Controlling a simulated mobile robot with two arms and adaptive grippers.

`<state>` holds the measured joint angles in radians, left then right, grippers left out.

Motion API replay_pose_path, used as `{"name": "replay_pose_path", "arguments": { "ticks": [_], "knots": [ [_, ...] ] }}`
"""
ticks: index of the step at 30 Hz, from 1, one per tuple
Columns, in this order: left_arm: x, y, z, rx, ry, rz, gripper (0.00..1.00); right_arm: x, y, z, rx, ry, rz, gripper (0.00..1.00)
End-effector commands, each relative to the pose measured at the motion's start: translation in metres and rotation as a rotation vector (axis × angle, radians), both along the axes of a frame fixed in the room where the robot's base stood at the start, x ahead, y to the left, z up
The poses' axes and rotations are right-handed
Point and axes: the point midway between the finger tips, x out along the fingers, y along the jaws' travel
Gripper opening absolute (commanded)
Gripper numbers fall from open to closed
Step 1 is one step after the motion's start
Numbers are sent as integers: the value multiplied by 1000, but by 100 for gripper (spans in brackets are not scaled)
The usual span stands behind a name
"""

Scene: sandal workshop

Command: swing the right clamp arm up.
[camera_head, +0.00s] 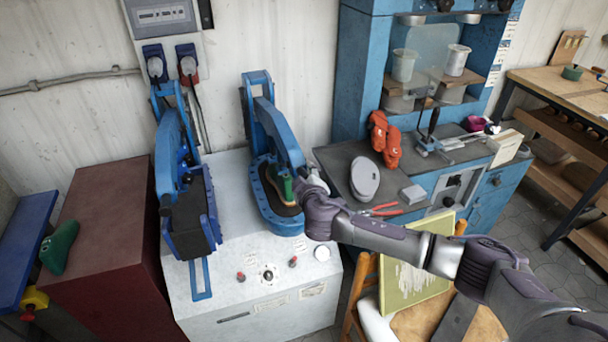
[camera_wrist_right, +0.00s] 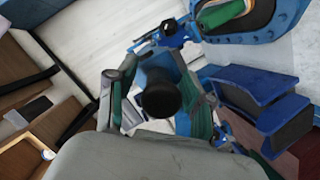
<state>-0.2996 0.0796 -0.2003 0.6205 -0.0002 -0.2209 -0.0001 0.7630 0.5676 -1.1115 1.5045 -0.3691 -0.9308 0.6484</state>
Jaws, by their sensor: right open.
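The right clamp arm (camera_head: 277,132) is a blue curved arm reaching down over a blue oval bed (camera_head: 277,220) on the white cabinet. A sandal with a green part (camera_head: 288,190) lies on the bed below its lower end. My right gripper (camera_head: 303,187) is at that lower end and partly hides it. In the right wrist view, a round black knob (camera_wrist_right: 160,99) on a blue part shows between the two spread fingers of the gripper (camera_wrist_right: 160,103). I cannot tell whether they touch it. My left gripper is not in view.
The left clamp (camera_head: 175,165) stands to the left on the same white cabinet (camera_head: 240,320), which has small knobs in front. To the right, a blue bench holds orange gloves (camera_head: 384,139), red pliers (camera_head: 380,210) and a grey oval piece (camera_head: 364,179). A chair (camera_head: 400,325) stands below my right arm.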

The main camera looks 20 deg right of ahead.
Motion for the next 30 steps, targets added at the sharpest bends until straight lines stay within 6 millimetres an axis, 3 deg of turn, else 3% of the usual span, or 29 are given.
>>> {"name": "replay_pose_path", "arguments": {
  "ticks": [5, 15, 25, 30],
  "knots": [
    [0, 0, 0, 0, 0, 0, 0, 0, 0, 0, 0, 0, 0, 52],
    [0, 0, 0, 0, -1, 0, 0, 0, 0, 0, 1, 0, 0, 0],
    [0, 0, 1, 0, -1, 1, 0, 0, 0, 3, 1, 3, -2, 0],
    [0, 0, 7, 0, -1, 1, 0, 2, 0, 21, 2, 27, -2, 0]
  ]
}}
